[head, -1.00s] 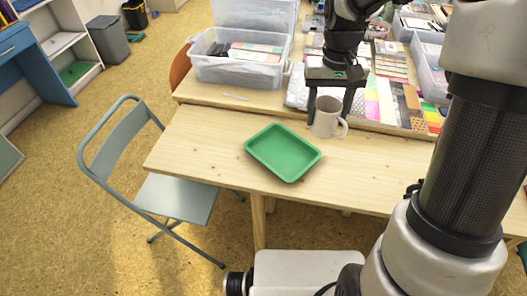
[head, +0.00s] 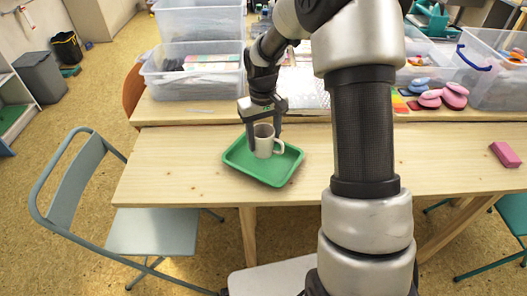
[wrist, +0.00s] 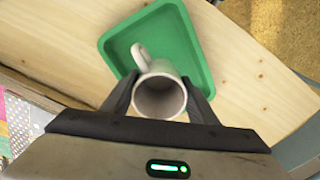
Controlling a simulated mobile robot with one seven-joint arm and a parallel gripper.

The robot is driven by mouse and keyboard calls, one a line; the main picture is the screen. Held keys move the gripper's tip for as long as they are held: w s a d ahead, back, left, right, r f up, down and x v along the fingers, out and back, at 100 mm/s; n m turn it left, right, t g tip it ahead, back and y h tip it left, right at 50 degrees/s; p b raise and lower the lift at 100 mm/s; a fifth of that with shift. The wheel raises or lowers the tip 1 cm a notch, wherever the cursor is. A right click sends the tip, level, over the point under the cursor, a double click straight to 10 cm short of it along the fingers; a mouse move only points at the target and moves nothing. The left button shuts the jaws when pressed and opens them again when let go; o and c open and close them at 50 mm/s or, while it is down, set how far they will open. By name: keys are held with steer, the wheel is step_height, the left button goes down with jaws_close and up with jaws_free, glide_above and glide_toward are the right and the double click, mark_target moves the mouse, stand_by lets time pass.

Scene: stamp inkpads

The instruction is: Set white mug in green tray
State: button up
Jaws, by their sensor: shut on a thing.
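The white mug (head: 264,141) is upright between the fingers of my gripper (head: 264,137), over the green tray (head: 277,177). In the head view its handle points right. In the wrist view the mug (wrist: 158,95) shows its open, empty top, with the handle toward the tray's far side. My gripper (wrist: 158,100) is shut on the mug, one finger on each side. The green tray (wrist: 203,62) lies flat on the wooden table under the mug. I cannot tell whether the mug's base touches the tray floor.
The wooden table (head: 170,165) is clear around the tray. Behind are clear plastic bins (head: 195,80) and pink inkpads or stamps (head: 455,95). A pink block (head: 505,154) lies at the table's right. A grey folding chair (head: 155,225) stands at the left front.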

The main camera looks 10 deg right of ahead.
mark_target(264, 148)
steer(key=shift+f+b, duration=0.4)
steer(key=shift+f, duration=1.5)
steer(key=shift+f, duration=0.15)
steer(key=o, duration=1.3)
steer(key=shift+c, duration=0.2)
